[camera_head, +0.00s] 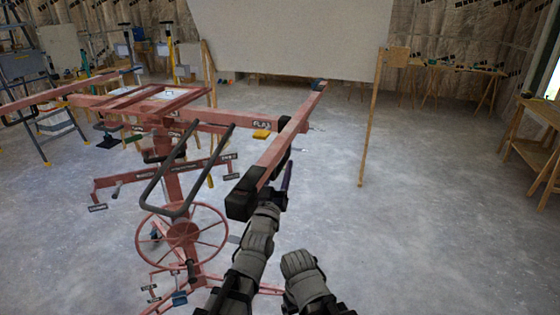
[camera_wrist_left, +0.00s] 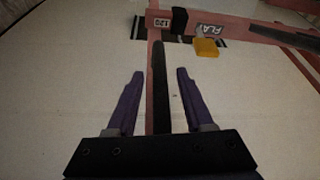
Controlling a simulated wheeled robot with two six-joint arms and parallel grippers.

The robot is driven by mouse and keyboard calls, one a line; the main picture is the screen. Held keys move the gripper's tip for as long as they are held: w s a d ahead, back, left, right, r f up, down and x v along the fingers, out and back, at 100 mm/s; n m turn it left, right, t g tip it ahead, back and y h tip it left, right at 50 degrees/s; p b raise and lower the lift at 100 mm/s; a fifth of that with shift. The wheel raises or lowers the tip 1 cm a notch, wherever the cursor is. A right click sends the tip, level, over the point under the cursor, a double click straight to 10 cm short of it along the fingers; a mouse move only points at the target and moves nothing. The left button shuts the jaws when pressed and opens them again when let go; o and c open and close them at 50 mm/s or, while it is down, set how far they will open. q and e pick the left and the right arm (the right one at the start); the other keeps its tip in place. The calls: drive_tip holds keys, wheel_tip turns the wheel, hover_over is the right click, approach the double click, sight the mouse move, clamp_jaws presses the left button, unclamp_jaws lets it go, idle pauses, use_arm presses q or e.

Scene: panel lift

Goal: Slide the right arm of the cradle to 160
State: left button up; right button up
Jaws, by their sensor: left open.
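The cradle's right arm (camera_head: 298,128) is a red bar running from a blue-black tip at the back to a black block at the near end. It crosses the red crossbar, which carries a FLAT label (camera_head: 262,124). My left gripper (camera_head: 287,182) is beside the near part of the bar. In the left wrist view, its purple fingers (camera_wrist_left: 158,75) are open, with the bar's dark and red strip (camera_wrist_left: 158,95) between them; contact cannot be told. My right gripper is out of view.
A yellow tab (camera_head: 261,134) hangs under the crossbar. A black handle loop (camera_head: 185,170) and a red wheel (camera_head: 182,237) are left of my arms. A pale panel (camera_head: 290,40) and a wooden post (camera_head: 371,125) stand behind.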

use_arm(q)
drive_tip(key=shift+w+d+r, duration=0.15)
drive_tip(key=shift+w, duration=0.4)
drive_tip(key=shift+s, duration=0.1)
clamp_jaws()
idle(0.9)
